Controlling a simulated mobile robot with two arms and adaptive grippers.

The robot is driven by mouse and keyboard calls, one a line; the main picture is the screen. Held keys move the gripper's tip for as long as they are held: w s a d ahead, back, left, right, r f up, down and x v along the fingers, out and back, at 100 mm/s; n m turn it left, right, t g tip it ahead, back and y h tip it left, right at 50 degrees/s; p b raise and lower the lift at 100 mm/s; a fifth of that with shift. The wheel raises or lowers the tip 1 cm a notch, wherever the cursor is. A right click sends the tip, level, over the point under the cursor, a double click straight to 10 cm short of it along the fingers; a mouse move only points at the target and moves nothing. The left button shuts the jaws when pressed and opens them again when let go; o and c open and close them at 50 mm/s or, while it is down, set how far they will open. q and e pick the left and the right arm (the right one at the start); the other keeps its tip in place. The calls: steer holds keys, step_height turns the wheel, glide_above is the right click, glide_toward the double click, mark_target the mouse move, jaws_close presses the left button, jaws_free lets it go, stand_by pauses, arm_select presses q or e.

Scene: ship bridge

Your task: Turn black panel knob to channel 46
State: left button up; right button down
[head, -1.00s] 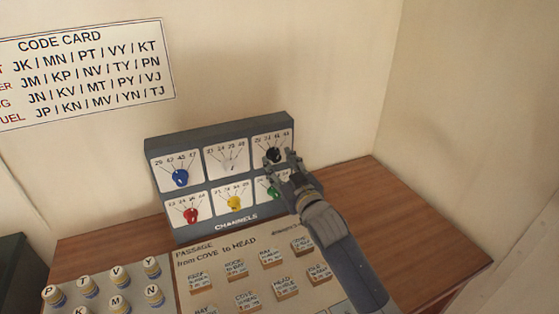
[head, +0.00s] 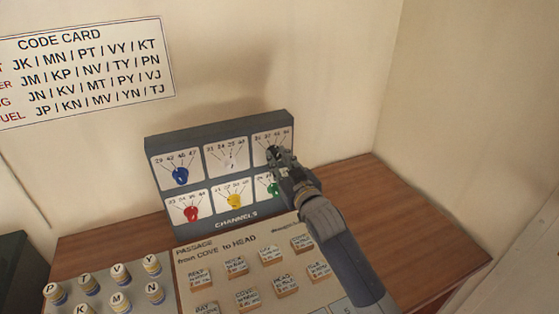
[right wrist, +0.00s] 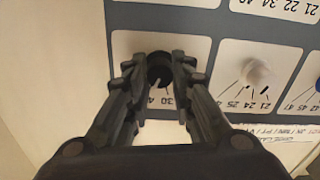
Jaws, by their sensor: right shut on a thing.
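The black knob (right wrist: 159,68) is on the top right dial of the grey channel panel (head: 220,132). In the right wrist view it sits between my fingertips, and a light pointer mark on it faces down toward the printed numbers. My right gripper (head: 279,155) is shut on the black knob; it also shows in the right wrist view (right wrist: 157,68). In the head view the gripper hides most of the knob and part of its dial. Some of the dial's numbers are covered by my fingers in the wrist view. My left gripper is not in view.
Blue (head: 180,176), red (head: 192,212), yellow (head: 234,201) and green (head: 273,188) knobs sit on the same panel, and a white knob (head: 229,161) is beside the black one. A passage board (head: 215,262) with blocks lies in front. The desk (head: 420,230) is clear at right.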

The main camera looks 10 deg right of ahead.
steer(key=shift+m, duration=0.5)
steer(key=shift+m+p, duration=0.75)
steer(key=shift+m, duration=0.35)
steer(key=shift+m+p, duration=0.85)
steer(key=shift+m, duration=1.35)
steer(key=c, duration=1.4)
jaws_free()
steer(key=shift+o, duration=0.2)
steer(key=s+d, duration=0.2)
steer(key=s, duration=0.9)
steer(key=shift+s, duration=0.35)
steer(key=shift+d, duration=0.1)
